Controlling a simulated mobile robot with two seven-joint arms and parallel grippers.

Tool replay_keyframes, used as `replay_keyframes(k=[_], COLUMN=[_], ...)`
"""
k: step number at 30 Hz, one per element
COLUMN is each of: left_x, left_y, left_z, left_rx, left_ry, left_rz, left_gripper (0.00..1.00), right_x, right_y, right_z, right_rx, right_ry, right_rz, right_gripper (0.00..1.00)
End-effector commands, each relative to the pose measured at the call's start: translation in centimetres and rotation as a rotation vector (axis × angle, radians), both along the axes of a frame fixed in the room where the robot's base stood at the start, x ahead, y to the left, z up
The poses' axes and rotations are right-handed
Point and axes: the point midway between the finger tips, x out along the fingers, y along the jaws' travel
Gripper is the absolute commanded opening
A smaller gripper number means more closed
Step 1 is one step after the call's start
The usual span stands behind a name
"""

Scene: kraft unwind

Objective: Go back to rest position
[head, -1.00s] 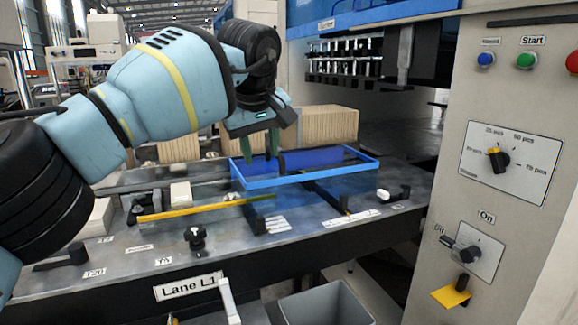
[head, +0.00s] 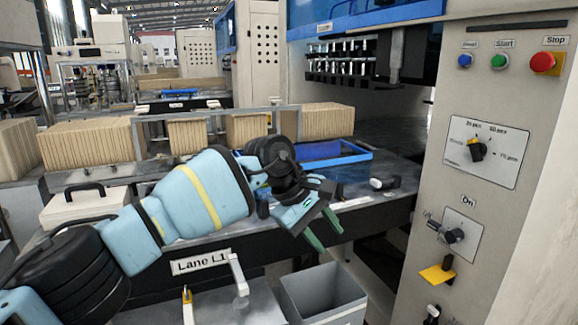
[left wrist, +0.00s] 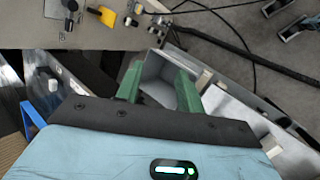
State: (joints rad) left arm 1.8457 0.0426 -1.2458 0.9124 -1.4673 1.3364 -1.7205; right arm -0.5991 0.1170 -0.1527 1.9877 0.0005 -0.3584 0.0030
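My left gripper (head: 323,232) hangs in front of the table edge, above and behind the grey bin in the head view. Its two green fingers are apart with nothing between them. In the left wrist view the fingers (left wrist: 158,88) also stand apart, with the grey bin (left wrist: 165,75) below and beyond them. My right gripper is not in either view.
A blue-rimmed tray (head: 345,156) lies on the machine table behind my left arm. The grey bin (head: 322,296) stands below the table edge. A control panel (head: 485,150) with buttons and knobs rises at the right. Stacked kraft cartons (head: 90,143) stand at the back left.

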Motion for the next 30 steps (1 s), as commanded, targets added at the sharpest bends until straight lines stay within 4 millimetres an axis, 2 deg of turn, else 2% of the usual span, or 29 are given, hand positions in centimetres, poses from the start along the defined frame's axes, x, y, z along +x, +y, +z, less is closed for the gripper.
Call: replay_keyframes(k=[1, 6, 10, 14, 17, 22, 26, 30], left_x=[-1.4, -5.5, -8.1, -9.9, -10.7, -11.3, -11.4, -11.7], left_y=[-1.6, -5.8, -7.8, -8.5, -8.4, -6.6, -4.1, -0.6], left_z=[-2.0, -5.6, -7.0, -7.9, -8.5, -10.2, -12.3, -15.6], left_rx=[-0.088, -0.376, -0.578, -0.764, -0.896, -1.1, -1.241, -1.383], left_ry=[0.088, 0.391, 0.648, 0.923, 1.141, 1.524, 1.822, 2.144], left_rz=[0.016, 0.117, 0.221, 0.347, 0.452, 0.648, 0.809, 0.988], left_gripper=[0.38, 0.38, 0.38, 0.38, 0.38, 0.38, 0.38, 0.38], right_x=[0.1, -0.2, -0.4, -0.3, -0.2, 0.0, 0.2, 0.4], right_y=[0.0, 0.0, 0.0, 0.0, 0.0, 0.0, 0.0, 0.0], right_z=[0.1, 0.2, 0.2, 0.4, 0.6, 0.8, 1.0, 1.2], right_rx=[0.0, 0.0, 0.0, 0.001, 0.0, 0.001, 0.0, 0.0], right_ry=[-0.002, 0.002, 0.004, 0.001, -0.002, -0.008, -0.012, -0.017], right_rz=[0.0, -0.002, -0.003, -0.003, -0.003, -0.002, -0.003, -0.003], right_gripper=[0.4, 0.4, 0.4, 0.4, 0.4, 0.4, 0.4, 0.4])
